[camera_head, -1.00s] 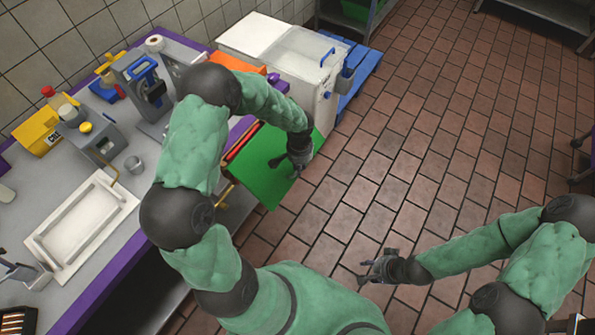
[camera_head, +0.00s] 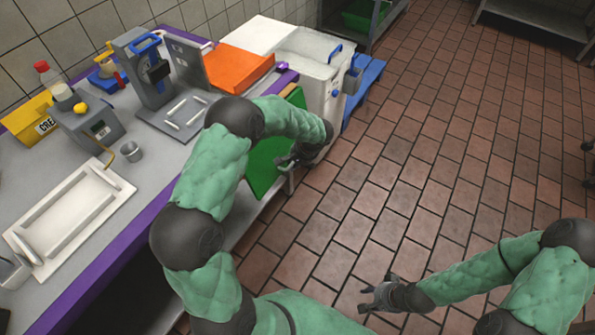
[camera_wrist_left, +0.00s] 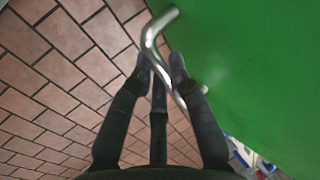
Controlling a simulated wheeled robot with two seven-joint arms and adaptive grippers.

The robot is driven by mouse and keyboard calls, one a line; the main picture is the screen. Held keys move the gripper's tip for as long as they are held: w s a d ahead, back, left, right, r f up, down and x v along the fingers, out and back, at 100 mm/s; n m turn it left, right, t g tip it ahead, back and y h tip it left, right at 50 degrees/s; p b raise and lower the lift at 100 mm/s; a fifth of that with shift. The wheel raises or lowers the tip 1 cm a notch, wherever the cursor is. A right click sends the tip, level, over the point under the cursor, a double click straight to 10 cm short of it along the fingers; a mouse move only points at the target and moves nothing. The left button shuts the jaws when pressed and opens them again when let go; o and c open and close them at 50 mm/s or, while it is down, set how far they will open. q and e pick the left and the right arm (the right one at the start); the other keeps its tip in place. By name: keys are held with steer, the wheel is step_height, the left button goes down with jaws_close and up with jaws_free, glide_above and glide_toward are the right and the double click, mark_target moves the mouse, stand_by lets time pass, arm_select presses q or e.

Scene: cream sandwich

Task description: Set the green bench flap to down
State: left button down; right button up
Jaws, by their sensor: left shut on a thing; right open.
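The green bench flap (camera_head: 264,166) is at the bench's purple front edge and slopes steeply downward, partly hidden behind my left arm. In the left wrist view its green face (camera_wrist_left: 250,60) fills the right side, with a bent metal handle (camera_wrist_left: 153,42) on it. My left gripper (camera_head: 288,161) is at the flap's outer side. In the left wrist view its fingers (camera_wrist_left: 160,72) are shut on the handle. My right gripper (camera_head: 372,298) is open and empty above the floor at lower right.
An orange box (camera_head: 235,68) and a white bin (camera_head: 307,75) stand beyond the flap.

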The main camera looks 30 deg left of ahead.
mark_target(285, 165)
arm_select(q)
steer(key=shift+y, duration=0.9)
steer(key=shift+s+a+f+b, duration=0.25)
steer(key=shift+a+f+b, duration=0.1)
steer(key=shift+a+f, duration=0.45)
steer(key=shift+s+a+f+b, duration=0.2)
steer(key=shift+a+f+b, duration=0.2)
steer(key=shift+f, duration=0.55)
steer(key=shift+a, duration=0.2)
steer(key=c, duration=1.1)
jaws_free()
steer(key=shift+f, duration=0.1)
steer(key=shift+c, duration=0.2)
steer(key=shift+w+a, duration=0.1)
steer(key=shift+w, duration=0.05)
steer(key=shift+w+r, duration=0.15)
steer(key=shift+r, duration=0.15)
steer(key=shift+r, duration=0.1)
steer(key=v, duration=1.1)
steer(key=shift+d+r, duration=0.25)
steer(key=shift+d, duration=0.1)
